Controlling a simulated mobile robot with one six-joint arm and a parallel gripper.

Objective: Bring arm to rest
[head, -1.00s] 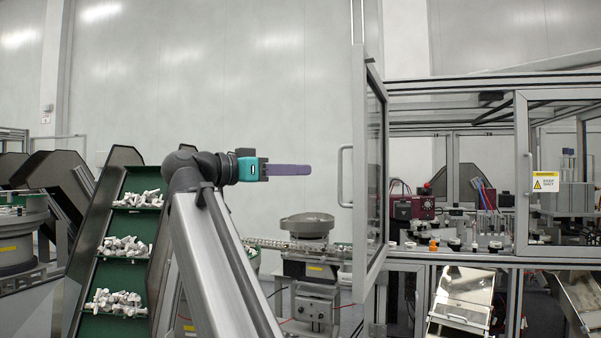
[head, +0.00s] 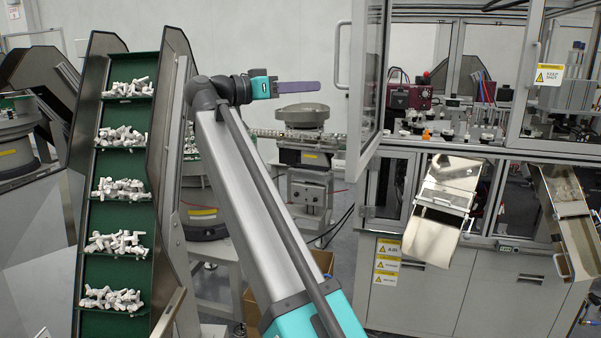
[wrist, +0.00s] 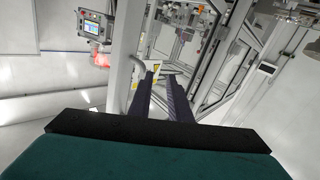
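My arm reaches up from the bottom of the head view, with a long grey link and teal joints. My gripper (head: 316,87) is at its far end, with a teal body and purple fingers pointing right, in front of a bowl feeder. In the wrist view the two dark fingers of my gripper (wrist: 159,78) stand apart with a clear gap. Nothing is held between them. The fingers touch nothing that I can see.
An open glazed door (head: 364,75) of the assembly cell stands just right of the fingers. The bowl feeder (head: 303,114) is behind them. A green conveyor (head: 112,215) with white parts rises at left. A metal chute (head: 432,235) hangs from the cell. A control screen (wrist: 92,26) shows in the wrist view.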

